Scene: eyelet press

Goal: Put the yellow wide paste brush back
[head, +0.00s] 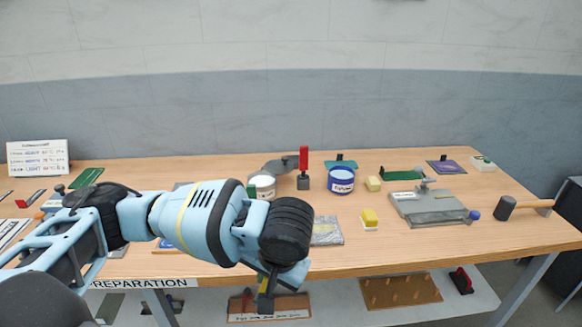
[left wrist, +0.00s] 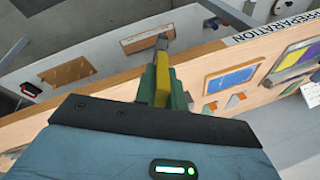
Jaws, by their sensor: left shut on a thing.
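My left gripper (head: 268,283) hangs in front of the table's front edge, fingers pointing down. In the left wrist view its green fingers (left wrist: 162,88) are shut on a yellow thing with a grey end, which looks like the yellow wide paste brush (left wrist: 161,90). The held brush (head: 264,285) shows only as a small yellow and dark piece in the head view, largely hidden by the wrist. It is clear of the tabletop. My right gripper is not in view.
The wooden table (head: 470,240) holds a blue-white tub (head: 341,180), a white tub (head: 262,185), a yellow block on a pale base (head: 370,218), a grey press plate (head: 428,205) and a mallet (head: 507,207). A lower shelf (head: 340,300) carries boards. The right front tabletop is clear.

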